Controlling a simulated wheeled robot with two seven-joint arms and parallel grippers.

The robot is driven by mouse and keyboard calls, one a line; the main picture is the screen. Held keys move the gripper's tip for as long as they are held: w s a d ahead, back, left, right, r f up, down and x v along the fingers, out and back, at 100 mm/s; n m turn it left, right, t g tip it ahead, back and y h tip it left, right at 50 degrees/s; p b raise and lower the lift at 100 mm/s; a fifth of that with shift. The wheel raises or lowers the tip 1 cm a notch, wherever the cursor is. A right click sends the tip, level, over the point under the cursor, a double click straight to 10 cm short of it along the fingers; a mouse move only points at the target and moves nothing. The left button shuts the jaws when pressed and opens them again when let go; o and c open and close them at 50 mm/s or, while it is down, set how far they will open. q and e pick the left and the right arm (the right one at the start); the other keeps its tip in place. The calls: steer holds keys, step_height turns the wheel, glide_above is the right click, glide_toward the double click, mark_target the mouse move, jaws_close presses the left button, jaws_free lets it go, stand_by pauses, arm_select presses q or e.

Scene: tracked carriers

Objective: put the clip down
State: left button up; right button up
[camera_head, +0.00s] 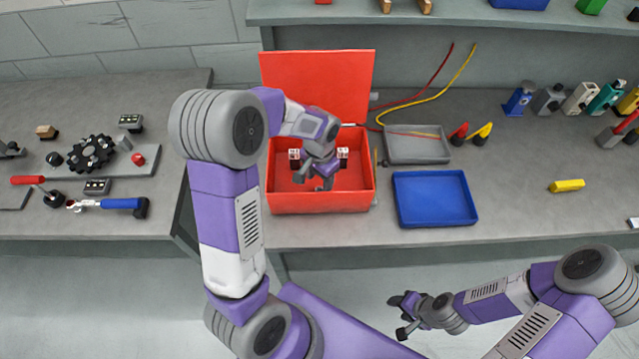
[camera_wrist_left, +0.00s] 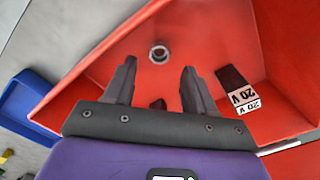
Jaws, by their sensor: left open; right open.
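My left gripper (camera_head: 322,184) is open above the inside of a red box (camera_head: 320,202) with its lid raised. Its two fingers (camera_wrist_left: 155,85) show apart in the left wrist view, with nothing gripped between them. A small round metal ring (camera_wrist_left: 159,53) and a small dark piece (camera_wrist_left: 158,104) lie in the box; I cannot tell what they are. A red clip-like piece (camera_head: 459,133) and a yellow one (camera_head: 482,133) rest on the bench behind the blue tray. I cannot tell which thing is the clip. My right gripper (camera_head: 403,315) is open and empty in front of the bench.
A grey tray (camera_head: 416,157) and a blue tray (camera_head: 400,217) are beside the box. Red and yellow cables (camera_head: 425,92) lie behind.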

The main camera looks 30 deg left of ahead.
arm_select(q)
step_height(320, 180, up, 7)
steer(key=p, duration=0.1)
arm_select(e)
steer(key=shift+r, duration=0.65)
